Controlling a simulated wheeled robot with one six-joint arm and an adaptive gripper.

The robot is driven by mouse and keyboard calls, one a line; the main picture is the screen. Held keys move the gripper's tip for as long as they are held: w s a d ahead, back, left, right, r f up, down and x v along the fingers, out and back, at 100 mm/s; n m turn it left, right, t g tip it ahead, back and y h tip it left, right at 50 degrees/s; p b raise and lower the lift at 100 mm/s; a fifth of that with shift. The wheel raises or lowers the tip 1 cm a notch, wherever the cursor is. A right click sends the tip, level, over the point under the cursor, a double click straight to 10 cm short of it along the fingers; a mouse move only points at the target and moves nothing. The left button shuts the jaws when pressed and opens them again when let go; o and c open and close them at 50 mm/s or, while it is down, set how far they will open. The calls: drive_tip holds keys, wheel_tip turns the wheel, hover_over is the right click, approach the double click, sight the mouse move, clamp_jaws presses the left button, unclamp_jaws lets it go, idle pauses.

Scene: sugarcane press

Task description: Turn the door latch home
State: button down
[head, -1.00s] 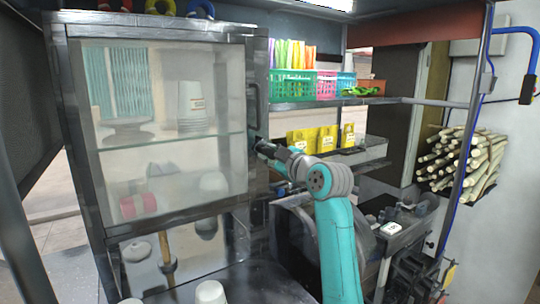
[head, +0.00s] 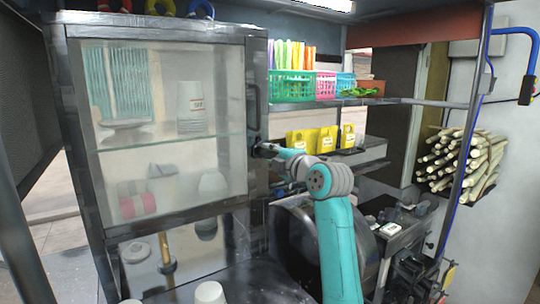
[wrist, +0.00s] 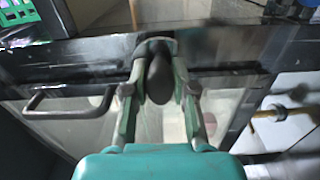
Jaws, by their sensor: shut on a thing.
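The glass-fronted cabinet door (head: 161,200) stands shut or nearly so at the left in the head view. Its dark frame also crosses the wrist view (wrist: 60,56). The latch is a dark oval knob (wrist: 158,80) on this frame, between my two fingers in the wrist view. My gripper (wrist: 160,88) is shut on the latch, one finger on each side. In the head view my gripper (head: 264,151) is at the door's right edge, below the door handle (head: 252,107); the latch is mostly hidden there.
The bar-shaped door handle also shows left of my gripper in the wrist view (wrist: 70,113). Right of the cabinet are shelves with a green basket (head: 292,86) and yellow bags (head: 326,139). Press machinery (head: 385,235) stands below, and a white cup (head: 209,293) is in front.

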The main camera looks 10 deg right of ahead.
drive_tip(key=shift+n, duration=0.3)
drive_tip(key=shift+f, duration=0.1)
drive_tip(key=c, duration=0.9)
unclamp_jaws()
drive_tip(key=shift+c, duration=0.2)
drive_tip(key=v, duration=1.2)
